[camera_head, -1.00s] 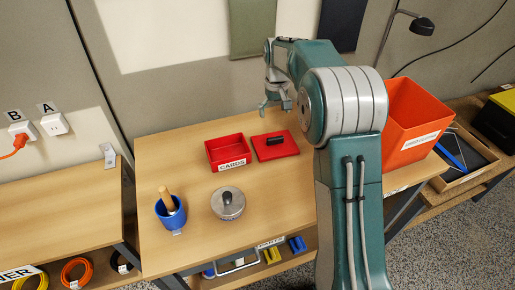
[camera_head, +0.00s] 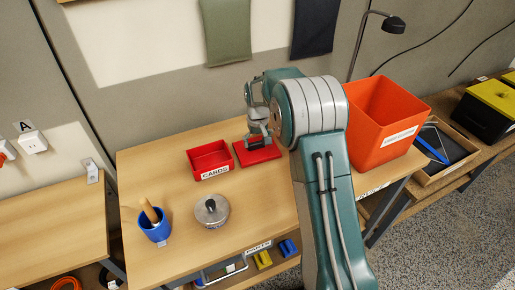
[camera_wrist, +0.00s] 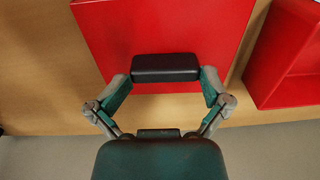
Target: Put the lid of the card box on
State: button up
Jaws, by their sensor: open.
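The card box (camera_head: 191,163) is an open red box with a "CARDS" label on its front, on the wooden table. Its red lid (camera_head: 270,153) lies flat on the table just to its right, apart from it. The lid also shows in the wrist view (camera_wrist: 172,28), with its black handle (camera_wrist: 165,68). My gripper (camera_wrist: 164,92) is open, with one finger at each end of the handle. In the head view my gripper (camera_head: 258,141) is low over the lid. The wrist view shows part of the box (camera_wrist: 290,60) at the right.
A lidded metal pot (camera_head: 212,212) and a blue mortar with a pestle (camera_head: 155,228) stand nearer the table's front left. A large orange bin (camera_head: 385,125) stands to the right of my arm. The tabletop between pot and box is clear.

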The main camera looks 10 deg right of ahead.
jog(key=shift+s+f, duration=0.35)
jog(key=shift+f, duration=0.25)
jog(key=shift+c, duration=0.6)
jog(key=shift+a, duration=0.15)
jog(key=c, duration=0.6)
jog(key=shift+a, duration=0.15)
jog(key=shift+c, duration=0.6)
jog(key=shift+w, duration=0.1)
grip_shut()
jog(key=shift+w, duration=0.1)
jog(key=shift+r, duration=0.15)
